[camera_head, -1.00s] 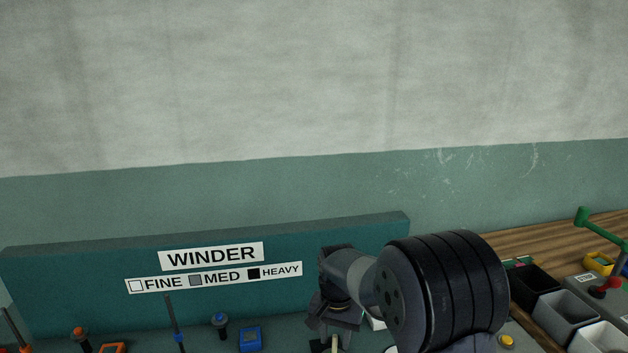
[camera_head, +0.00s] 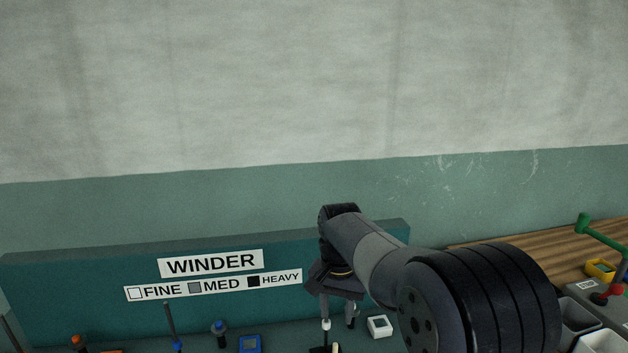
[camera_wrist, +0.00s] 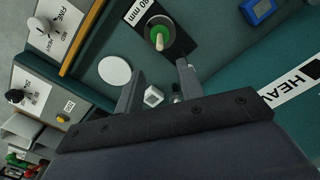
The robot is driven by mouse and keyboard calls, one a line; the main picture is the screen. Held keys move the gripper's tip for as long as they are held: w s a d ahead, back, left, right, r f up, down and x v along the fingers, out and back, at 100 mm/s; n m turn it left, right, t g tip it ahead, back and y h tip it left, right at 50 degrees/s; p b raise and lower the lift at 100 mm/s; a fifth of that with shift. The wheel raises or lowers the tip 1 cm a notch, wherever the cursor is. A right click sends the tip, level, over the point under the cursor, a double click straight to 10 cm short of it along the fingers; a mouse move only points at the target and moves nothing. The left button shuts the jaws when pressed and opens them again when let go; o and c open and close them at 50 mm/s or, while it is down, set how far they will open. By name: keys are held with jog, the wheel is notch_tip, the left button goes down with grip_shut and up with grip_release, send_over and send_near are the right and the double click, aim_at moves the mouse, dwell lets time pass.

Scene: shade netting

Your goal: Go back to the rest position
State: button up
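My gripper (camera_head: 339,325) hangs in front of the right end of the teal WINDER board (camera_head: 70,290) in the head view, with its fingers pointing down. In the wrist view my gripper (camera_wrist: 158,84) has its two fingers spread apart, with nothing visibly held. A small white block-like device (camera_head: 379,326) stands on the bench just right of the fingers; a small white square thing (camera_wrist: 153,97) shows between the fingers in the wrist view.
A blue device (camera_head: 250,344) and a blue-topped knob (camera_head: 219,328) stand before the board. Grey bins (camera_head: 580,316), a yellow tray (camera_head: 600,268) and a green crank (camera_head: 583,222) lie at right. A white disc (camera_wrist: 114,71) lies beside the dark plate. The wall above is clear.

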aim_at(336, 345)
notch_tip(336, 345, down, 11)
jog(key=shift+f, duration=0.1)
notch_tip(336, 345, up, 4)
jog(key=shift+p, duration=0.95)
jog(key=shift+r, duration=0.2)
jog(key=shift+s, duration=0.1)
